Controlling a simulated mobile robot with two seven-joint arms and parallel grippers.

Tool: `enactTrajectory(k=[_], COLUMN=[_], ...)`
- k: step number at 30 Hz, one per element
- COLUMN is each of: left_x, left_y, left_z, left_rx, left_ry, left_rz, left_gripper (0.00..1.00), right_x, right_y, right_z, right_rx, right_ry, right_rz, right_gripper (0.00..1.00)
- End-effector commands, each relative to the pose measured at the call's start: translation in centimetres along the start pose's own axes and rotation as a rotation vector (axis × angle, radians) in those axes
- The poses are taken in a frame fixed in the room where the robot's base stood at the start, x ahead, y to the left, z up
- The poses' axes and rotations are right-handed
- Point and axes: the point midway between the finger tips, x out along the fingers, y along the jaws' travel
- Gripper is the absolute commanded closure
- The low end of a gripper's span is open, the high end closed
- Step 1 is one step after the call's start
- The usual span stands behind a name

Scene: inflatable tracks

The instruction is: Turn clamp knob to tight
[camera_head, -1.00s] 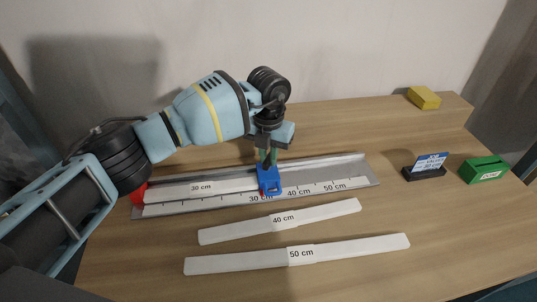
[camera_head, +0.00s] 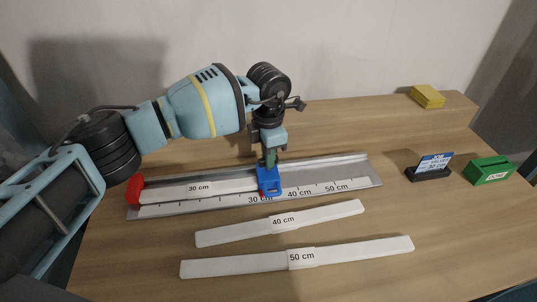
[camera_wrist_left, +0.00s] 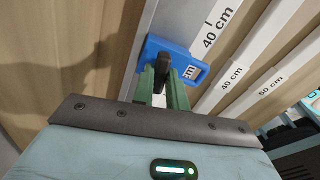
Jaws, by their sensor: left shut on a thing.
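The blue clamp (camera_head: 268,183) sits on the grey measuring rail (camera_head: 355,167), by the 30 cm mark. It also shows in the left wrist view (camera_wrist_left: 157,44). My left gripper (camera_head: 269,160) points down from above, its green fingers shut on the black clamp knob (camera_wrist_left: 162,66). In the head view the fingers hide the knob. A white 30 cm strip (camera_head: 225,186) lies on the rail between the red end stop (camera_head: 134,190) and the clamp. My right gripper is not in view.
A white 40 cm strip (camera_head: 330,213) and a 50 cm strip (camera_head: 360,250) lie in front of the rail. A card in a black stand (camera_head: 428,172), a green box (camera_head: 488,172) and a yellow block (camera_head: 428,96) are at the right. The table between is clear.

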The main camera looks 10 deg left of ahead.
Motion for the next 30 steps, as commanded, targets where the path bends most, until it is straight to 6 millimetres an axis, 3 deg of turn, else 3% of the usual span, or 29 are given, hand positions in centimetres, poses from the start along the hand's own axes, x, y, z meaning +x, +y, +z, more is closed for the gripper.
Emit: enactTrajectory(k=[22,23,24,27,30], left_x=[-0.02,-0.02,-0.02,-0.02,-0.01], left_y=[0.01,0.01,0.01,0.01,0.01], left_z=[-0.01,-0.01,-0.01,-0.01,-0.01], left_rx=[0.093,0.093,0.093,0.093,0.093], left_ry=[0.0,0.0,0.0,0.0,0.0], left_rz=[0.0,0.0,0.0,0.0,0.0], left_gripper=[1.0,0.84,0.79,0.66,0.64], right_x=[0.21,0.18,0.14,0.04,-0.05], right_y=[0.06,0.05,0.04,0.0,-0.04], right_z=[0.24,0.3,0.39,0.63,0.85], right_rx=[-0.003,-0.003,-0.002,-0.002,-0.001], right_ry=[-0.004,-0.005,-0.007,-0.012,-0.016], right_rz=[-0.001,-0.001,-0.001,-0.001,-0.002], right_gripper=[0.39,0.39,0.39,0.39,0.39])
